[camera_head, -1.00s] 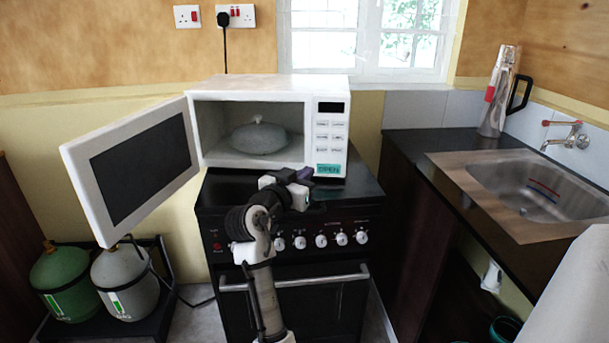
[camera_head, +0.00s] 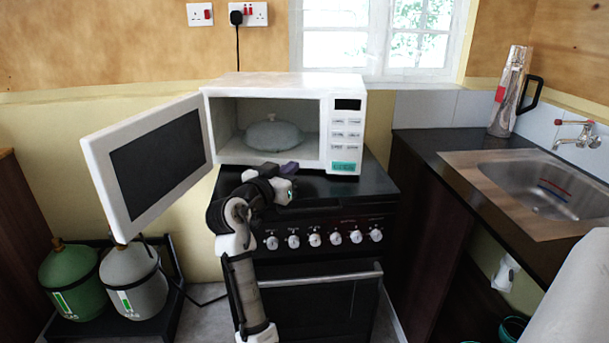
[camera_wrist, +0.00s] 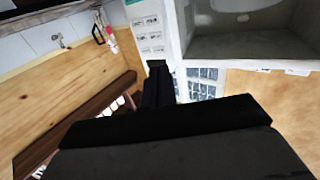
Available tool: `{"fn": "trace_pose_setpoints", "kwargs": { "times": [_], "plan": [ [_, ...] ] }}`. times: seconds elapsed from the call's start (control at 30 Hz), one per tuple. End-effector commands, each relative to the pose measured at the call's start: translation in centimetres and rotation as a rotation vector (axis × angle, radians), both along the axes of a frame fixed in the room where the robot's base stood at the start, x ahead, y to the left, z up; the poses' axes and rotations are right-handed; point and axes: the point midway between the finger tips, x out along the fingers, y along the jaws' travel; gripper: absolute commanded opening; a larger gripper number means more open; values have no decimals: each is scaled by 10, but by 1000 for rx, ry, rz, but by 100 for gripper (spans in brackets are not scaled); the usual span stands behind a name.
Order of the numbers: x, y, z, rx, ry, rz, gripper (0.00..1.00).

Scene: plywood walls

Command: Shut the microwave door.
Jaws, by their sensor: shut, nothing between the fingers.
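The white microwave (camera_head: 290,82) stands on the black stove, and its cavity also shows in the wrist view (camera_wrist: 250,45). Its door (camera_head: 150,165) is wide open, hinged on the left and swung out toward the front left. A domed, pale item (camera_head: 273,134) sits inside the cavity. My gripper (camera_head: 290,168) is shut and empty, just in front of the lower front edge of the microwave, right of the door and apart from it. In the wrist view the dark fingers (camera_wrist: 158,85) point toward the microwave's button panel. The door is not visible in the wrist view.
The stove (camera_head: 330,195) with its row of knobs is below my gripper. Green (camera_head: 70,280) and grey (camera_head: 135,280) gas cylinders stand under the open door. A counter with a sink (camera_head: 545,185) and a flask (camera_head: 508,92) is at right.

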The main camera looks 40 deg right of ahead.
Motion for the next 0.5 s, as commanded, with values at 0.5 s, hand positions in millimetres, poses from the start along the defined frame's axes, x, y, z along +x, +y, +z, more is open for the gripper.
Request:
{"fn": "trace_pose_setpoints", "kwargs": {
  "times": [0.5],
  "plan": [
    [43, 48, -1, 1, -1, -5, 0]
  ]
}}
